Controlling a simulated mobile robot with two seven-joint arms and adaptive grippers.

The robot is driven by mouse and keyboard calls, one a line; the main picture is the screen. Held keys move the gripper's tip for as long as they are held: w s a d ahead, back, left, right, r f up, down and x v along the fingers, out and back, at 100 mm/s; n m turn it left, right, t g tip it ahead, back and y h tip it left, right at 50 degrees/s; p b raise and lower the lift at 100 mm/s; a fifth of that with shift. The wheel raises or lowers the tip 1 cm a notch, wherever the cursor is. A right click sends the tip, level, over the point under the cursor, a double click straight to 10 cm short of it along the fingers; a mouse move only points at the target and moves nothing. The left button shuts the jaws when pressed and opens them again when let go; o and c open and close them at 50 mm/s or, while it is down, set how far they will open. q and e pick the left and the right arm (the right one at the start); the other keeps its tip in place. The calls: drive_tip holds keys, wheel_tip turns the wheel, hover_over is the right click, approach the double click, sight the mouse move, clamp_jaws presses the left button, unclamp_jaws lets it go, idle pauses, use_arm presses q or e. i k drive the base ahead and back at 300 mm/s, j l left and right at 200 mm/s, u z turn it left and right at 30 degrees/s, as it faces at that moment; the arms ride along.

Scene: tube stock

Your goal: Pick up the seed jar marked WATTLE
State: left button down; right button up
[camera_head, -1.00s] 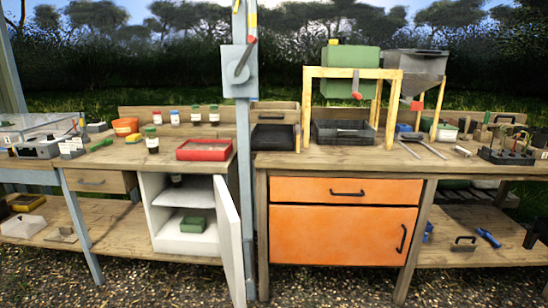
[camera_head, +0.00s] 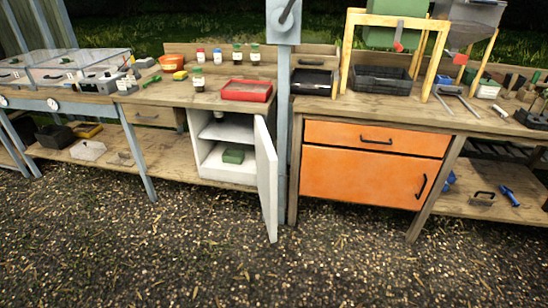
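Several small jars with pale labels stand on the left bench. A red-lidded jar (camera_head: 200,57), a blue-lidded jar (camera_head: 217,58) and two green-lidded jars, one left (camera_head: 237,55) and one right (camera_head: 255,56), stand in a row at the back. Another green-lidded jar (camera_head: 198,82) stands nearer the front, left of the red tray. The label writing is too small to read, so I cannot tell which is WATTLE. Something small and dark, perhaps another jar, shows at the top of the open white cabinet. Neither of my grippers is in view.
A red tray (camera_head: 248,91) lies near the bench front. Below it, the white cabinet's door (camera_head: 266,175) stands open toward me. A grey-blue post (camera_head: 283,130) rises between the left bench and the orange cabinet (camera_head: 370,177). The gravel in front is clear.

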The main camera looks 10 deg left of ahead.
sight(198, 78)
drive_tip(key=i+l+u, duration=0.1)
drive_tip(key=u, duration=0.35)
drive_tip(key=l+u, duration=0.8)
drive_tip(key=l, duration=0.5)
drive_tip(key=l+u, duration=0.1)
drive_tip(key=l, duration=1.5)
drive_tip(key=i+j+u, duration=1)
drive_tip(key=u, duration=0.15)
drive_tip(key=i+j, duration=0.15)
drive_tip(key=i, duration=0.25)
drive_tip(key=i+j+z, duration=0.1)
drive_tip(key=i, duration=0.3)
drive_tip(key=i+j, duration=0.2)
drive_tip(key=i, duration=0.2)
